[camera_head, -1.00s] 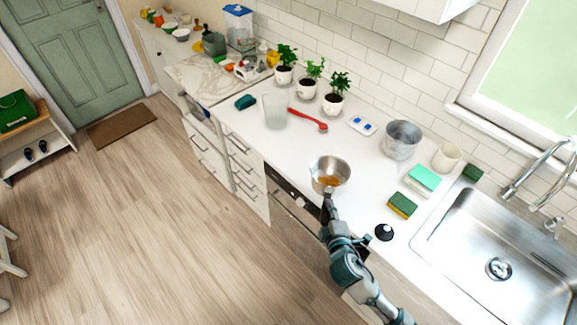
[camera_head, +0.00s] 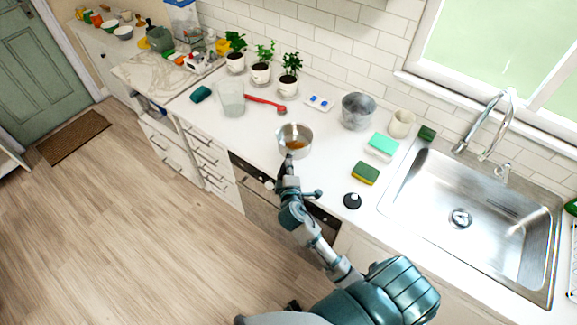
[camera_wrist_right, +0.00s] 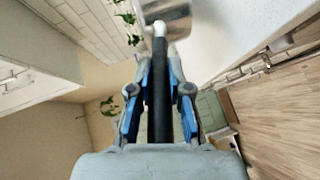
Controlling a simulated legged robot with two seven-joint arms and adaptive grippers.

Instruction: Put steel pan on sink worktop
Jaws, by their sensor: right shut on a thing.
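The steel pan (camera_head: 294,141) is a small silver pan with something brown inside, at the front part of the white sink worktop (camera_head: 235,143). My right gripper (camera_head: 287,172) is shut on its dark handle, at the worktop's front edge. In the right wrist view the black handle (camera_wrist_right: 161,95) runs between the blue-sided fingers, and part of the pan (camera_wrist_right: 168,14) shows at the top. I cannot tell whether the pan touches the worktop. My left gripper is not in view.
To the right are a green-yellow sponge (camera_head: 365,173), a black round item (camera_head: 352,200) and the sink (camera_head: 470,216). Behind stand a metal pot (camera_head: 357,111), a beige cup (camera_head: 402,123) and potted plants (camera_head: 261,72). A red utensil (camera_head: 266,103) lies behind left.

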